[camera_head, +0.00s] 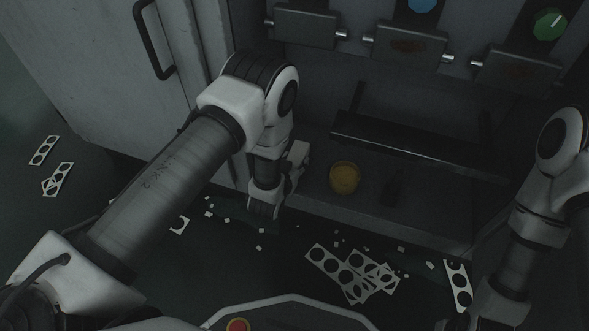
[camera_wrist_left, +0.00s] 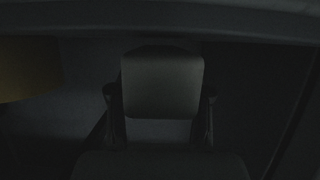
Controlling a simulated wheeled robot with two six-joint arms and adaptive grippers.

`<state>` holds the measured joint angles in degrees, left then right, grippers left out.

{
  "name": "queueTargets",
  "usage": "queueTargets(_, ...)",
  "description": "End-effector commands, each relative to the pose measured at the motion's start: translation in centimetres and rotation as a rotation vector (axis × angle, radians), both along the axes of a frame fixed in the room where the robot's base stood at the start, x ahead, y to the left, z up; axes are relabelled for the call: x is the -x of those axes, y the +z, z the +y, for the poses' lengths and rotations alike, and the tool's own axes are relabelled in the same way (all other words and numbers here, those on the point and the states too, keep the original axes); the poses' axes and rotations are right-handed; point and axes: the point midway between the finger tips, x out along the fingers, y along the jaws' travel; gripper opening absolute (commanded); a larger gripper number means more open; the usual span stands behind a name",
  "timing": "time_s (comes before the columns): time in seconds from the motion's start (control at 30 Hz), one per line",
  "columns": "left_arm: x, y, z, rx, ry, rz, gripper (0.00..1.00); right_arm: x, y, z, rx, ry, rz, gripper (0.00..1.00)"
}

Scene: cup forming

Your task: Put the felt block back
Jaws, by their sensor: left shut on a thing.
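The felt block (camera_wrist_left: 162,82) is a grey block with rounded corners in the left wrist view. My left gripper (camera_wrist_left: 160,103) is shut on it, with one dark finger on each side. In the head view my left arm reaches down to the front of the machine's lower shelf, left of a yellow round tin (camera_head: 345,178). The arm hides much of the left gripper there, and I cannot make out the block clearly. The tin's side also shows at the left edge of the left wrist view (camera_wrist_left: 28,70). My right gripper is outside the frames.
A dark bar (camera_head: 410,138) runs across above the shelf (camera_head: 415,222). A small dark object (camera_head: 393,187) stands right of the tin. Punched white strips (camera_head: 352,272) and scraps litter the dark floor. A grey cabinet door with a black handle (camera_head: 154,40) stands at the left.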

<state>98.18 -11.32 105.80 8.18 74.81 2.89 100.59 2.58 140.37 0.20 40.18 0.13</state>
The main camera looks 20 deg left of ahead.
Motion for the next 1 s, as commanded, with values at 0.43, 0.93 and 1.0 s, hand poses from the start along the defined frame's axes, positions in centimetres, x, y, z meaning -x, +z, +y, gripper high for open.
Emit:
queueTargets(0.43,-0.1,-0.9,0.0,0.001,0.0,-0.003,0.7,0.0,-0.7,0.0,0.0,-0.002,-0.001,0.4)
queueTargets(0.93,1.7,0.4,0.0,-0.001,0.0,0.002,0.74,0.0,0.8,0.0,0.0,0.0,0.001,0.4)
queueTargets(1.0,3.2,1.2,0.1,-0.001,0.0,0.002,0.74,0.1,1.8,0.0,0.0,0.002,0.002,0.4)
